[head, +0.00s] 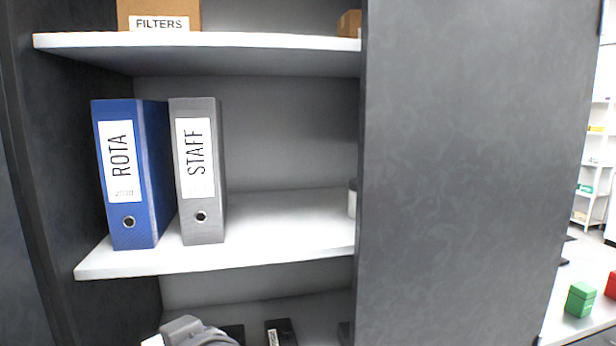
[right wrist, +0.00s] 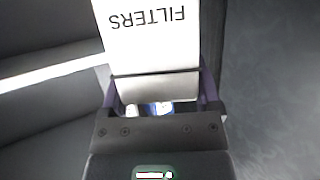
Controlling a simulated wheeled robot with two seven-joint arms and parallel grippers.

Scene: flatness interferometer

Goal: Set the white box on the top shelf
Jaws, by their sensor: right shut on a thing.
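In the right wrist view the white box (right wrist: 150,50) has FILTERS on its face, upside down in that picture. My right gripper (right wrist: 159,88) is shut on it, with a purple finger at each side. The cabinet's top shelf (head: 230,41) crosses the upper part of the head view. A brown box (head: 160,10) with a FILTERS label stands on its left part, and another brown box (head: 349,24) shows at its right end. The shelf between them looks clear. My left gripper is not in view, and the held box cannot be made out clearly in the head view.
A grey panel (head: 470,170) covers the cabinet's right side. The middle shelf (head: 280,235) holds a blue ROTA binder (head: 125,175), a grey STAFF binder (head: 197,170) and a partly hidden white item (head: 352,200). Dark items (head: 280,332) sit below.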

